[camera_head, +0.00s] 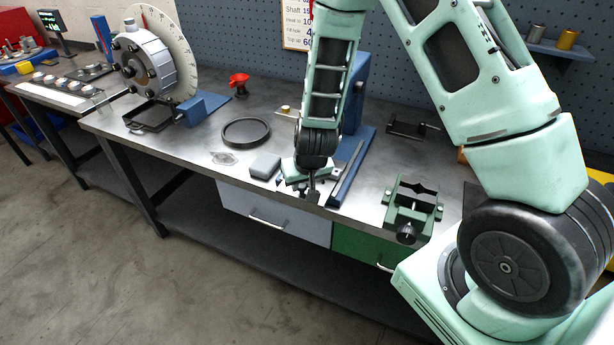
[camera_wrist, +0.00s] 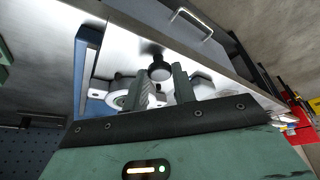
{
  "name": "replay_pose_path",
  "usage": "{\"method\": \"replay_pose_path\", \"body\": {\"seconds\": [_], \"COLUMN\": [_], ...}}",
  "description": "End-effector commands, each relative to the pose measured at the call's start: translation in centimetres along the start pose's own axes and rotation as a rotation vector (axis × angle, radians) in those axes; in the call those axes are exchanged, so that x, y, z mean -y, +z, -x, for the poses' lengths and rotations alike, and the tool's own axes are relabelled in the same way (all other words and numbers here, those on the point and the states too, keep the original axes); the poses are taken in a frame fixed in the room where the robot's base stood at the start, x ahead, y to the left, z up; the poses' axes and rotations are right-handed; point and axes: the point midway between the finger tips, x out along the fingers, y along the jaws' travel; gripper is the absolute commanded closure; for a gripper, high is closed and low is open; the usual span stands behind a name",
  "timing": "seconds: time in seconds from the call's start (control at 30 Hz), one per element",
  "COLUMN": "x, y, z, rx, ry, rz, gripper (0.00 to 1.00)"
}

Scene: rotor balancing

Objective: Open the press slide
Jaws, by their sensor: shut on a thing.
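The blue press (camera_head: 358,95) stands near the back of the bench, partly hidden behind my arm. A blue rail (camera_head: 346,174) runs from it toward the bench's front edge. My gripper (camera_head: 307,190) is low at the front edge, just left of that rail. In the wrist view my gripper (camera_wrist: 160,78) has its two dark fingers on either side of a round black knob (camera_wrist: 159,69), and is shut on it. Pale metal parts (camera_wrist: 122,98) lie behind the fingers. The arm and fingers hide most of the slide, so its position cannot be told.
A grey block (camera_head: 265,166) and a black ring tray (camera_head: 246,131) lie left of my gripper. A green vise (camera_head: 412,205) stands to the right. Drawers (camera_head: 270,215) hang below the front edge.

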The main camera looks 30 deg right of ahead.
Motion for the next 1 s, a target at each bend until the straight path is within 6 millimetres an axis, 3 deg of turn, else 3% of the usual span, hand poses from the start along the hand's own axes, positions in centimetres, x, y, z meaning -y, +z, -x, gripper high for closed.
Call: {"method": "replay_pose_path", "body": {"seconds": [0.4, 0.43, 0.5, 0.83, 1.0], "x": [0.7, 0.7, 0.7, 0.7, 0.8], "y": [0.6, 0.6, 0.6, 0.7, 0.6], "z": [0.3, 0.3, 0.3, 0.5, 1.9], "rx": [-0.002, -0.002, -0.002, -0.002, -0.004], "ry": [0.001, 0.001, 0.001, 0.000, 0.000], "rz": [-0.001, -0.001, -0.001, 0.000, 0.002], "gripper": [1.00, 0.71, 0.51, 0.51, 0.51]}}
